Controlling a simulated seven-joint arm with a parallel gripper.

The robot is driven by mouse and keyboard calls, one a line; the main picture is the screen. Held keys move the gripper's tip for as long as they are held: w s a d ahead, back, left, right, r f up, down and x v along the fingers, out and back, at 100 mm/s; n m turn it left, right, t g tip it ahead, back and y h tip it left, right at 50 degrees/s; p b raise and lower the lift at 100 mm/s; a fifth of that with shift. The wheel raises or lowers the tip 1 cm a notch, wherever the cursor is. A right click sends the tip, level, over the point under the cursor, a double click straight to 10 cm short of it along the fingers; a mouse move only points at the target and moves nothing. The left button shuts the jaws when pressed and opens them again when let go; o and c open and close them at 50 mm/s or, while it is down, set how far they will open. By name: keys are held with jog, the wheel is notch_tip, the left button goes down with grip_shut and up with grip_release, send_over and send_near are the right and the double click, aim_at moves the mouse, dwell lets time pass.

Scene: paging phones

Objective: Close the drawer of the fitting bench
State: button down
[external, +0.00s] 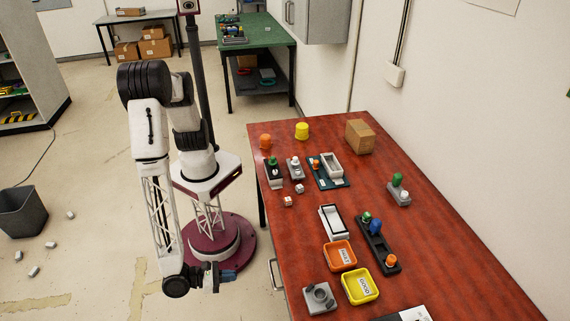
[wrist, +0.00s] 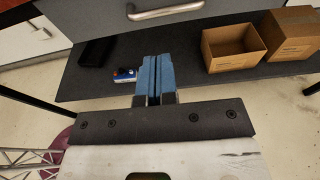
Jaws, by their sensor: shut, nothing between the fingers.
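The fitting bench (external: 440,232) has a red-brown top and stands on the right of the external view. A metal drawer handle (external: 273,275) shows at its left edge, low in the picture. In the wrist view the grey drawer front (wrist: 100,12) crosses the top, with its curved handle (wrist: 165,11). How far the drawer stands out is hard to tell. My gripper (external: 230,275) is left of the handle, apart from it, with its fingers pointing toward the bench. In the wrist view its blue fingers (wrist: 153,60) are shut together and empty, below the handle in the picture.
A grey lower shelf (wrist: 195,82) under the bench holds open cardboard boxes (wrist: 232,47) and a small blue-and-white item (wrist: 124,75). Orange (external: 340,255) and yellow trays (external: 360,287) and several small parts stand on the bench top. The floor left of the bench is clear near my gripper.

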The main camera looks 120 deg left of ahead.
jog(key=shift+v, duration=1.15)
jog(key=s+a+r+n+g+h, duration=0.15)
jog(key=a+r+n+g, duration=0.4)
jog(key=a+r, duration=0.7)
jog(key=s+a+r+n+g+h, duration=0.1)
jog(key=s+a+r+n+g, duration=0.25)
jog(key=a+r+n, duration=0.85)
jog(key=s+a+r+n+h, duration=0.4)
jog(key=s+a+r, duration=0.1)
jog(key=s+a, duration=0.5)
jog(key=s+a+r+n+h, duration=0.5)
jog(key=s+a, duration=0.5)
jog(key=s, duration=0.3)
jog(key=shift+s, duration=0.2)
